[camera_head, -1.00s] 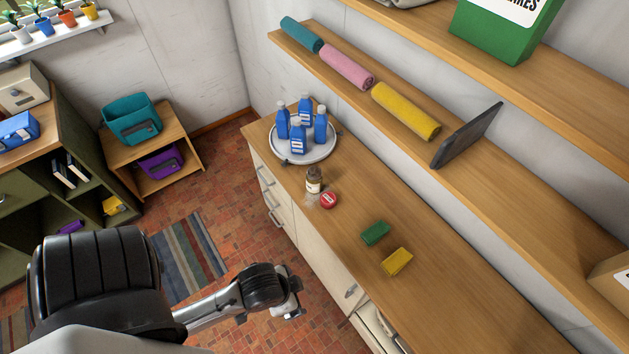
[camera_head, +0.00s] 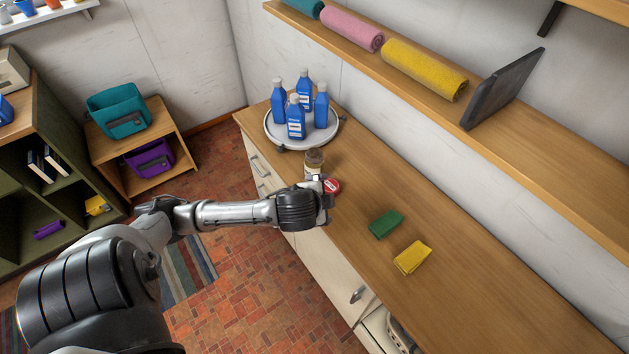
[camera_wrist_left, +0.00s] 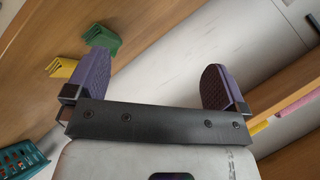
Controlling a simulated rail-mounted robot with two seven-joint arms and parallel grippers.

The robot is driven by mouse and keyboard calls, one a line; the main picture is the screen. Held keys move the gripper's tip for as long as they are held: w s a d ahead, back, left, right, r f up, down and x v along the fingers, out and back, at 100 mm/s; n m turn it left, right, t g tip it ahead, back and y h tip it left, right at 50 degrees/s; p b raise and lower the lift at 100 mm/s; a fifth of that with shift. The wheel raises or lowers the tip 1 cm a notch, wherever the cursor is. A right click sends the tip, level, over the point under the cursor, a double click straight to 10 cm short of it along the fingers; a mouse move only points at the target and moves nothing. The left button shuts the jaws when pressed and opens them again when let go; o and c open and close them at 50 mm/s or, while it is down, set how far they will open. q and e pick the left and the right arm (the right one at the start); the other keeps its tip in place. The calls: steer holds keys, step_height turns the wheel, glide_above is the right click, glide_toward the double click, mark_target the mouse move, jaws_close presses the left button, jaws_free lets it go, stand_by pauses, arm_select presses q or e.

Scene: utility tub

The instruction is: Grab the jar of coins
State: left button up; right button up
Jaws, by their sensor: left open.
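A small glass jar (camera_head: 314,161) with brownish contents stands on the wooden counter (camera_head: 450,290), beside the round tray. Its lower part is partly hidden behind my left gripper. The jar does not show in that view. My right gripper is not in view.
A round white tray (camera_head: 273,133) holds several blue bottles (camera_head: 296,118) behind the jar. Green (camera_head: 386,223) and yellow (camera_head: 412,258) folded cloths lie to the right. A shelf (camera_head: 520,136) with rolled towels and a dark slab overhangs the back of the counter.

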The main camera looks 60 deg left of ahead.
arm_select(q)
steer(key=w+a+f+g+y+b, duration=0.1)
steer(key=w+a+f+b, duration=0.15)
steer(key=a, duration=0.45)
steer(key=w+a+f+g+y+b, duration=0.1)
steer(key=w+a+b, duration=0.15)
steer(key=a, duration=0.45)
steer(key=h+b, duration=0.3)
steer(key=h, duration=0.7)
glide_toward(313, 153)
steer(key=x, duration=0.7)
steer(key=shift+w+d+b, duration=0.1)
steer(key=shift+b, duration=0.25)
steer(key=shift+b+x, duration=0.55)
steer(key=shift+x, duration=2.15)
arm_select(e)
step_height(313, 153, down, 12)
